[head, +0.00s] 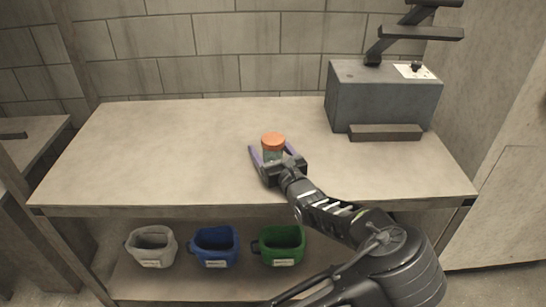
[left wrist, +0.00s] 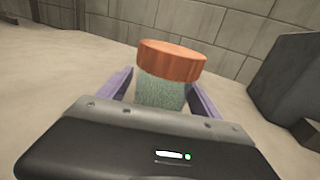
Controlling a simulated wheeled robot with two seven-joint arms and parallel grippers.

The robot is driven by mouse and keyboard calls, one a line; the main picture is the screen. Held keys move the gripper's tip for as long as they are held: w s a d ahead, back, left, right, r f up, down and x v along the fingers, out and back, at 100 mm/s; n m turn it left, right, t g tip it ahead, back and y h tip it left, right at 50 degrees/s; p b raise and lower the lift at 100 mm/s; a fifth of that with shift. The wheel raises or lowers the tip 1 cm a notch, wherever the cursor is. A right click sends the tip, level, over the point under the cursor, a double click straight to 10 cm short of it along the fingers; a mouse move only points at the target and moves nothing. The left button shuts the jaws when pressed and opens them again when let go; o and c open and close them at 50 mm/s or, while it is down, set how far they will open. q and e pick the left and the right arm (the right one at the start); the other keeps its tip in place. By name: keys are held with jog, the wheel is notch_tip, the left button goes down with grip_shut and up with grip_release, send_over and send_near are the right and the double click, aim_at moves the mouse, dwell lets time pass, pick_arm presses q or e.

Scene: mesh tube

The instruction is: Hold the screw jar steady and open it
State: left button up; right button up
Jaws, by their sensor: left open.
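The screw jar (head: 273,155) stands upright on the table, with an orange lid (head: 273,139) on top and a greenish, speckled body. My left gripper (head: 271,150) is open, its purple fingers on either side of the jar body below the lid. In the left wrist view the jar body (left wrist: 160,94) rises between the fingers, with the lid (left wrist: 171,61) above them. The palm hides the jar's base there. Whether either finger touches the jar cannot be told. My right gripper is in neither view.
A grey box-shaped device (head: 355,97) with dark arms stands at the back right of the table (head: 180,150). White (head: 151,246), blue (head: 214,247) and green (head: 281,245) bins sit on the shelf below. The tabletop left of the jar is clear.

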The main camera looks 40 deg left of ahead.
aim_at(269, 133)
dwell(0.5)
pick_arm(q)
jog(key=c, duration=1.5)
jog(key=shift+o, duration=0.2)
jog(key=shift+r, duration=0.1)
notch_tip(269, 133, up, 10)
jog(key=shift+f+p, duration=0.1)
jog(key=shift+p, duration=0.7)
jog(key=o, duration=0.8)
grip_shut()
